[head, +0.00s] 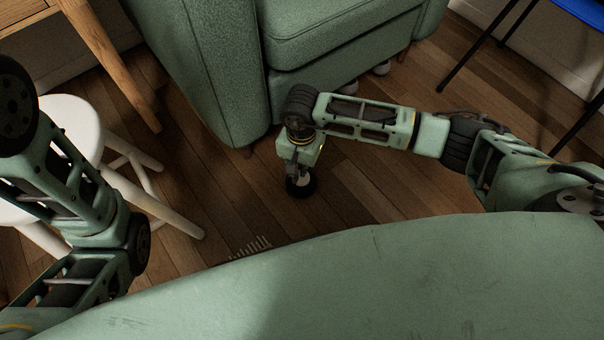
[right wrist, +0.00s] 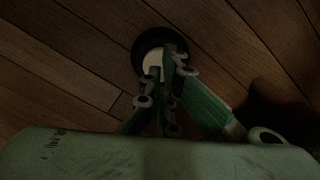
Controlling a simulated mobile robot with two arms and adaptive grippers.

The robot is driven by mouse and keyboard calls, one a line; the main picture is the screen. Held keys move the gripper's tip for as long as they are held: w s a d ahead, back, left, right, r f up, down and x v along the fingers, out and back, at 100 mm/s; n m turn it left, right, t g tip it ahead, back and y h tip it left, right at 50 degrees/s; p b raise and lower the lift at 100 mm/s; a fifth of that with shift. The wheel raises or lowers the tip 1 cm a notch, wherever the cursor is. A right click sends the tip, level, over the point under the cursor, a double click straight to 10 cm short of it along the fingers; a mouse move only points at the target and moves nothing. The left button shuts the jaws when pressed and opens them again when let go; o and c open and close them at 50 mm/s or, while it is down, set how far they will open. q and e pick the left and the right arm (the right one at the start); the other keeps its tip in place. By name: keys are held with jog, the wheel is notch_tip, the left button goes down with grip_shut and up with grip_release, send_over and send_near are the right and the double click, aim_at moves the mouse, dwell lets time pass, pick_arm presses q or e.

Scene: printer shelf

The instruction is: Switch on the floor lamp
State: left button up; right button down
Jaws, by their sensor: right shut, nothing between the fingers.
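A round black disc with a pale round centre lies on the wooden floor, and it looks like the floor lamp's foot switch (head: 301,190). It also shows in the right wrist view (right wrist: 143,46), partly covered by my fingers. My right gripper (head: 301,174) points down at the disc in front of the green armchair. In the right wrist view its fingers (right wrist: 171,60) are shut with nothing between them, and their tips overlap the pale centre. I cannot tell whether they touch it. The lamp itself is not visible. My left arm shows at the left, its gripper out of view.
A green armchair (head: 330,35) stands just behind my right gripper. A white stool (head: 75,125) is at the left, with a wooden table leg (head: 125,75) behind it. A blue chair (head: 580,10) is at top right. Bare floor (head: 370,180) lies around the disc.

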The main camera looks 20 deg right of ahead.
jog(key=shift+f+b, duration=1)
jog(key=shift+f, duration=0.3)
jog(key=shift+r, duration=0.1)
notch_tip(320, 180, up, 7)
jog(key=p, duration=0.5)
jog(key=shift+p, duration=0.35)
jog(key=shift+r+p, duration=0.35)
jog(key=shift+r, duration=0.15)
jog(key=shift+a, duration=0.1)
